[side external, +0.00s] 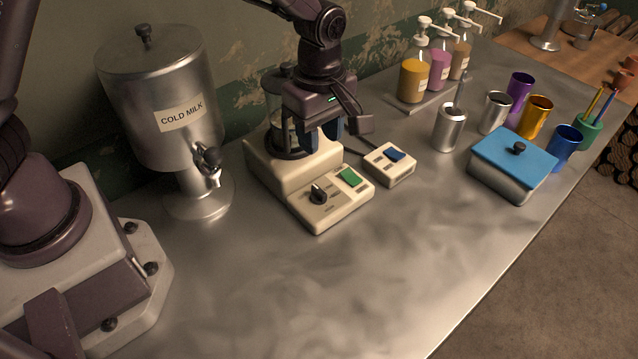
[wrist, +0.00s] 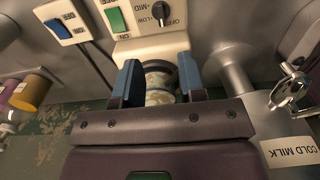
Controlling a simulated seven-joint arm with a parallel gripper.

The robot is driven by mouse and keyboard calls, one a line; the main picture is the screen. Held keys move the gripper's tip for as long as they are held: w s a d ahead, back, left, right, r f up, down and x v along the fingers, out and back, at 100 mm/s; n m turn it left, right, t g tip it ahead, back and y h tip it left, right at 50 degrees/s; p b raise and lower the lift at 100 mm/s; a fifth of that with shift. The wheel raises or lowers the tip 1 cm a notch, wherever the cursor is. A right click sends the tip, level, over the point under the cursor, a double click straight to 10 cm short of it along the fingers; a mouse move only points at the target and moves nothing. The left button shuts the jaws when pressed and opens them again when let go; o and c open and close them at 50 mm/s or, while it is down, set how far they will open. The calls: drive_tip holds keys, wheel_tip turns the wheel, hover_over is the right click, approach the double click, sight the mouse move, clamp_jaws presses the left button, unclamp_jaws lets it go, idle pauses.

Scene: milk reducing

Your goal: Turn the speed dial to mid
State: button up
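The speed dial (side external: 318,193) is a black knob on the cream control panel at the front of the blender base (side external: 290,170). The wrist view shows the dial (wrist: 160,12) at the top edge with OFF, LOW and MID printed around it. I cannot tell clearly which mark it points to. My gripper (side external: 325,130) is above the back of the blender base, apart from the dial. In the wrist view, its two blue fingers (wrist: 160,82) are spread, with the blender's round jar showing between them. I see nothing held. The arm partly hides the jar.
A green switch (side external: 349,177) sits beside the dial. A small box with a blue switch (side external: 394,157) stands right of the blender. A metal cold milk dispenser (side external: 165,100) stands to the left. Pump bottles, cups and a blue-lidded box (side external: 512,160) are farther right. The front counter is clear.

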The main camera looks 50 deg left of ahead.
sight(319, 190)
wheel_tip(319, 190, down, 12)
drive_tip(key=shift+r, duration=0.1)
idle(0.4)
clamp_jaws()
